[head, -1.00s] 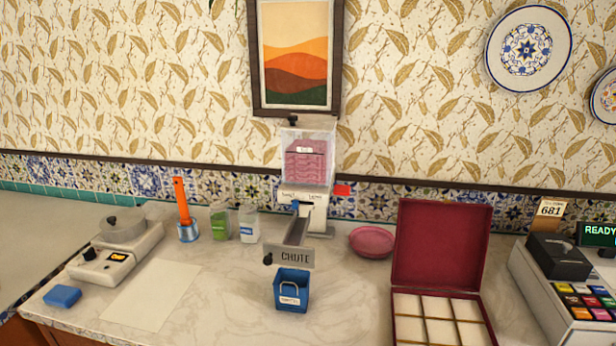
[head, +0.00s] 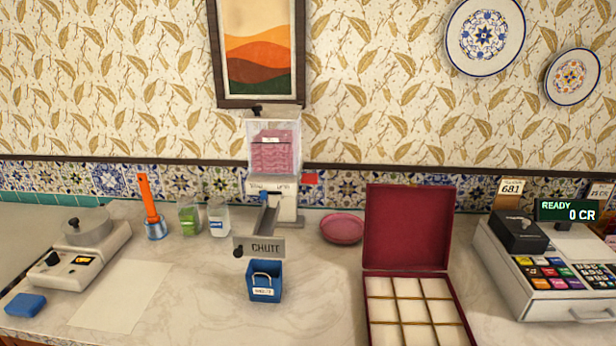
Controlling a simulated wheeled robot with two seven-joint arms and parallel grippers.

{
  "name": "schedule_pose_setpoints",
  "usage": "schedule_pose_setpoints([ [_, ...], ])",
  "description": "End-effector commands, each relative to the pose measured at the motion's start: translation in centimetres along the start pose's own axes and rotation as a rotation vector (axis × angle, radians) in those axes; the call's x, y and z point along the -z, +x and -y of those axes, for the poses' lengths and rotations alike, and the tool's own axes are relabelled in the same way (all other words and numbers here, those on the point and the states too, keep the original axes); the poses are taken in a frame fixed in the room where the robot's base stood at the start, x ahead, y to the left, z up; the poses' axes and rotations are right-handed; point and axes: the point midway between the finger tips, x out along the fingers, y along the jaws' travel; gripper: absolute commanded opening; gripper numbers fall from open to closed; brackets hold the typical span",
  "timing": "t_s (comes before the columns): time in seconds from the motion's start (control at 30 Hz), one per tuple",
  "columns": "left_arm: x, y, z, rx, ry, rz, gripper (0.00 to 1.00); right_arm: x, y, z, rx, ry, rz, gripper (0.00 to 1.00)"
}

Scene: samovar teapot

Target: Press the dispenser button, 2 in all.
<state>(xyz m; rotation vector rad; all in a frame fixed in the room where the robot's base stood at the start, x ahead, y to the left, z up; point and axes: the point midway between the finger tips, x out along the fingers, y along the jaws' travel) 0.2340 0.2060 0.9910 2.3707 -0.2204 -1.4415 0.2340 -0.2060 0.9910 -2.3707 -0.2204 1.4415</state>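The dispenser (head: 285,205) stands at the middle back of the counter. Its clear hopper (head: 272,150) holds a stack of pink items. A small blue part (head: 265,196), possibly the button, shows on its front under a small printed label. Neither of my grippers is in the head view.
An open dark red box (head: 412,228) with empty compartments and a pink plate (head: 342,229) are to the right. A cash register (head: 545,268) reads "READY 0 CR". A scale (head: 85,250), a blue block (head: 25,304), jars (head: 219,218) and an orange-handled tool (head: 149,203) are left.

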Motion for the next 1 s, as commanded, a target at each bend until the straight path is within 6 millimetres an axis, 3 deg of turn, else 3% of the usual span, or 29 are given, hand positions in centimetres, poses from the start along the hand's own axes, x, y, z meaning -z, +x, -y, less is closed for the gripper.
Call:
schedule_pose_setpoints([
  [0.27,0.0,0.0,0.0,0.0,0.0,0.0,0.4,0.0,0.0,0.0,0.0,0.0,0.0,0.75],
  [0.6,0.0,0.0,0.0,0.0,0.0,0.0,0.0,0.0,0.0,0.0,0.0,0.0,0.0,0.75],
  [1.0,0.0,0.0,0.0,0.0,0.0,0.0,0.0,0.0,0.0,0.0,0.0,0.0,0.0,0.75],
])
